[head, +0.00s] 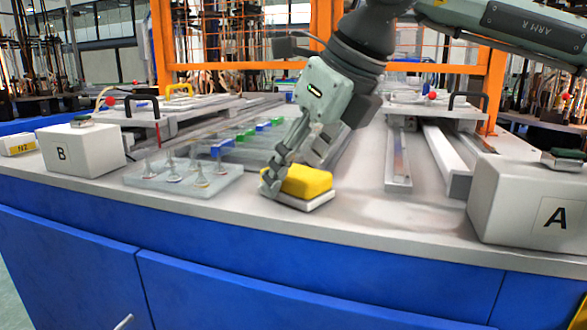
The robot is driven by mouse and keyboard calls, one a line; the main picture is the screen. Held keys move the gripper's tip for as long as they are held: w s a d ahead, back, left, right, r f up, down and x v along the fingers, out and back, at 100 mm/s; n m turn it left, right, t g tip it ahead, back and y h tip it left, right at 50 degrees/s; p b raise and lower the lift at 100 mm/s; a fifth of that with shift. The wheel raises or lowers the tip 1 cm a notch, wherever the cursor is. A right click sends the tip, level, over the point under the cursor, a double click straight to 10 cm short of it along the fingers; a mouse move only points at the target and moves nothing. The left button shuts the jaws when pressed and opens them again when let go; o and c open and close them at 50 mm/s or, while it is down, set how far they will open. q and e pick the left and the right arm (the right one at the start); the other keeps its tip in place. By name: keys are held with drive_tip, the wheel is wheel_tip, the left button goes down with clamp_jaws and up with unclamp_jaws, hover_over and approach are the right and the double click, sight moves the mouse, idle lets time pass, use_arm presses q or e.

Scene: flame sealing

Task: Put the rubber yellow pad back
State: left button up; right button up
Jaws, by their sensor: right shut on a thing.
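The rubber yellow pad (308,180) is a bright yellow block near the front edge of the workbench. It sits on or just over a small white base plate (310,202); I cannot tell whether the two touch. My right gripper (275,184) comes down from the upper right and is shut on the yellow pad at its left side. Its fingers hide the pad's left end. My left gripper is not in view.
White box B (82,150) stands at left and white box A (530,205) at right. A clear tray (195,182) with several small upright pieces lies left of the gripper. Rails (397,160) run behind. The bench front right of the pad is clear.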

drive_tip(key=shift+f, duration=0.1)
drive_tip(key=o, duration=1.2)
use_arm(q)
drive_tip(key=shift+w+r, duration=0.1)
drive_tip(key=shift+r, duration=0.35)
